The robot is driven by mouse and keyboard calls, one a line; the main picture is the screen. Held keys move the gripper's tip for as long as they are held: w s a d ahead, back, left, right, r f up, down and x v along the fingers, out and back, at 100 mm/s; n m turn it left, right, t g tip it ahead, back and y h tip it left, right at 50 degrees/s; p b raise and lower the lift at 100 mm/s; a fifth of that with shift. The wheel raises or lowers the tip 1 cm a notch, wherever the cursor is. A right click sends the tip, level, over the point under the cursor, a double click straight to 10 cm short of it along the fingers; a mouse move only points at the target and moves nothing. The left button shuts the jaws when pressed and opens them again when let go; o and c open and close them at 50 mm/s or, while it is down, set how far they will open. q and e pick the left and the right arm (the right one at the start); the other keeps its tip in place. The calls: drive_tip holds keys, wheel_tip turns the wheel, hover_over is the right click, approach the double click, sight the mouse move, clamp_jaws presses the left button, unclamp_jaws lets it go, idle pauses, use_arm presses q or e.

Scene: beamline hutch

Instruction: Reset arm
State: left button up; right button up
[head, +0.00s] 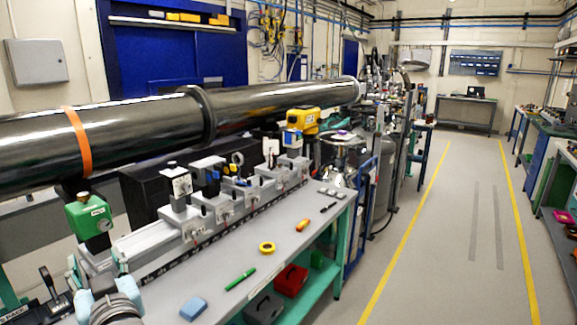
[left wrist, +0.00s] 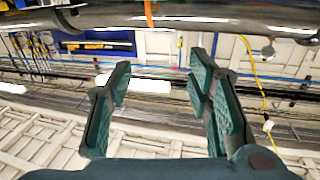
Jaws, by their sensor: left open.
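My left gripper (head: 97,265) is at the lower left of the head view, by the near end of the grey instrument rail on the bench. Its green-padded fingers point up and stand apart, with nothing between them. In the left wrist view the two fingers of the left gripper (left wrist: 160,100) are spread wide, with the ceiling, pipes and cable trays beyond. My right gripper is in neither view.
A long dark pipe (head: 260,97) with an orange band runs above the bench (head: 215,284). A green gauge box (head: 88,216) hangs near the gripper. A blue block (head: 194,308), green marker (head: 240,279) and yellow tape roll (head: 267,248) lie on the bench. The right-hand aisle is clear.

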use_arm(q)
drive_tip(key=w+d+f+m+t+h, duration=0.2)
drive_tip(key=w+d+f+m+h, duration=0.55)
drive_tip(key=w+f, duration=0.4)
drive_tip(key=s+d+f+m+g+h, duration=0.1)
drive_tip(key=s+d+f, duration=0.1)
drive_tip(key=f, duration=0.8)
drive_tip(key=s+d+f+m+g+h, duration=0.1)
drive_tip(key=s+f+g+h, duration=0.1)
drive_tip(key=f, duration=0.8)
drive_tip(key=s+d+f+g+h, duration=0.1)
drive_tip(key=s+d+f, duration=0.15)
drive_tip(key=f, duration=0.75)
drive_tip(key=s+a+f+g, duration=0.2)
drive_tip(key=s+f+g, duration=0.2)
drive_tip(key=s+f, duration=0.95)
drive_tip(key=s+a+f+g, duration=0.1)
drive_tip(key=s+f+g, duration=0.2)
drive_tip(key=s+f, duration=1.05)
drive_tip(key=s+a+r+g, duration=0.1)
drive_tip(key=s+a+g, duration=0.1)
drive_tip(key=s, duration=1.7)
drive_tip(key=shift+a+r+n+g, duration=0.15)
drive_tip(key=shift+a+n+g, duration=0.25)
drive_tip(key=shift+g, duration=0.2)
drive_tip(key=shift+s+d, duration=0.1)
